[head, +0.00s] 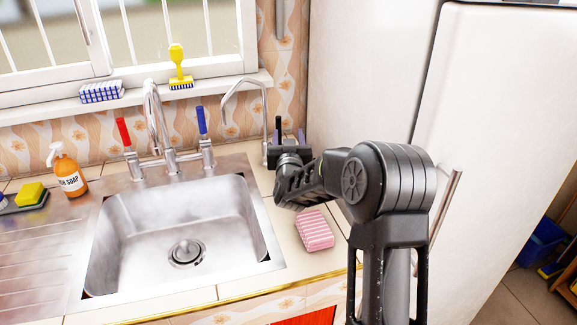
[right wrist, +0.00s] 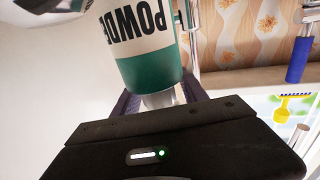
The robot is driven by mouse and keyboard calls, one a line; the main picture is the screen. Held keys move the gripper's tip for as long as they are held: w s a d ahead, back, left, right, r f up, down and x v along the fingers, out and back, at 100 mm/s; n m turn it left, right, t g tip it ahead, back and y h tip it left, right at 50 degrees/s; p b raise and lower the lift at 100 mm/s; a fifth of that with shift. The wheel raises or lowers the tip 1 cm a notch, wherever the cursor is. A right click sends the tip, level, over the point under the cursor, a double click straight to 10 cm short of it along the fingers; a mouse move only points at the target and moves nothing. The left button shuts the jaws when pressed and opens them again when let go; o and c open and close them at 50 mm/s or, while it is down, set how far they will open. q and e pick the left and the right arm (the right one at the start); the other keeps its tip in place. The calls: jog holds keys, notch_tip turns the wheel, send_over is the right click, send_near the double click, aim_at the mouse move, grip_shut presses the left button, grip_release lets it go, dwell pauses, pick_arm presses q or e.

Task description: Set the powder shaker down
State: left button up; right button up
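The powder shaker (right wrist: 150,62) is green and white with black "POWD" lettering and shows large in the right wrist view. A short grey end (right wrist: 158,98) of it lies toward the gripper body. The dark fingers of my right gripper (head: 289,133) stand on both sides of the shaker and look closed on it. In the head view the gripper is over the counter right of the sink, and its body hides the shaker. How close the shaker's base is to the counter does not show. My left gripper is not in view.
The steel sink (head: 175,235) is left of the gripper. A pink striped sponge (head: 314,230) lies on the counter nearby. The faucet (head: 158,125) and a thin curved tap (head: 243,82) stand behind. The white fridge (head: 500,110) rises at right. A soap bottle (head: 68,175) is far left.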

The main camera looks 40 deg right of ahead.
grip_shut()
dwell(0.3)
dwell(0.8)
